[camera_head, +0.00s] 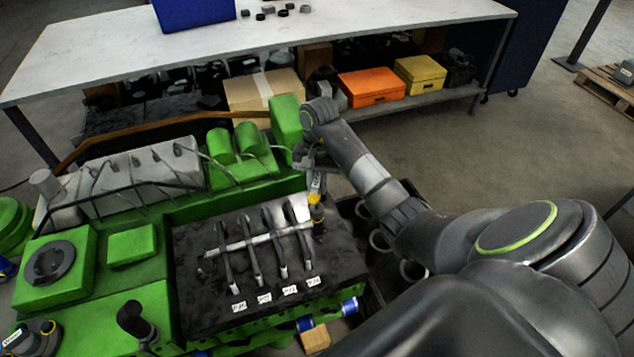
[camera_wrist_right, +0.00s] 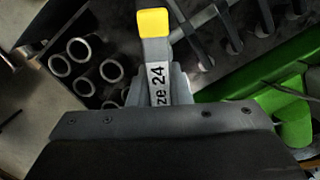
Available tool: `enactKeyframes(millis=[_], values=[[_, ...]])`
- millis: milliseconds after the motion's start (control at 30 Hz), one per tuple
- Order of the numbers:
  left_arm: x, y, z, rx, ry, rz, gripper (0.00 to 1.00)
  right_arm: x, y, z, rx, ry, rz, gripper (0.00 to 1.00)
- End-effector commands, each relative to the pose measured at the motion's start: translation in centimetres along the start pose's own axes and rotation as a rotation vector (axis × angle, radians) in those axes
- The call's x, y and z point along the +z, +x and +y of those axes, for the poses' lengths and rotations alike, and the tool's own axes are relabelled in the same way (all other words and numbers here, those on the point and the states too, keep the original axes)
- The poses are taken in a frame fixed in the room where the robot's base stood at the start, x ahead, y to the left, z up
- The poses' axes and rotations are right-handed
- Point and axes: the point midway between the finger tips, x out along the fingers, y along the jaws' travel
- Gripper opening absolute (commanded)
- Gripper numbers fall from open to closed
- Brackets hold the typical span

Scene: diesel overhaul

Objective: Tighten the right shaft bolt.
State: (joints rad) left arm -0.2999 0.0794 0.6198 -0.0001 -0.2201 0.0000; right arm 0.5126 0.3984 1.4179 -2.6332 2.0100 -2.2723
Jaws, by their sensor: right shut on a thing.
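My right gripper (camera_head: 312,162) is shut on a grey tool with a yellow end (camera_head: 317,200), held upright at the right end of the rocker shaft (camera_head: 258,241) on the green engine (camera_head: 125,285). In the right wrist view the tool (camera_wrist_right: 158,85) shows a label ending "ze 24" and a yellow end, between the fingers of my right gripper (camera_wrist_right: 160,92). The tool's lower end hides the right shaft bolt, so I cannot tell whether they touch. My left gripper is not in view.
A black crate with several metal cylinders (camera_wrist_right: 82,50) stands beside the engine. A white workbench (camera_head: 110,50) with a blue bin (camera_head: 195,12) stands behind, with an orange box (camera_head: 370,86) and a yellow box (camera_head: 420,74) below. A grey-yellow item (camera_head: 35,340) lies at lower left.

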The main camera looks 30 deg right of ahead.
Motion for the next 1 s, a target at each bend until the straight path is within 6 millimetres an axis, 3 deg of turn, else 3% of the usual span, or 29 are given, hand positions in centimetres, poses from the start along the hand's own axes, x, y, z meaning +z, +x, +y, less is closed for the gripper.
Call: enactKeyframes(millis=[133,333,1000], values=[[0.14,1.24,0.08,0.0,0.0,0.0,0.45,-0.18,1.19,-0.02,-0.001,0.0,0.001,0.0],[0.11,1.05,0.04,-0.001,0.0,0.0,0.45,-0.16,0.99,0.01,-0.007,0.051,0.001,0.0],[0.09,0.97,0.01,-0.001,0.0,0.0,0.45,-0.15,1.04,0.04,-0.102,0.796,0.001,0.0]])
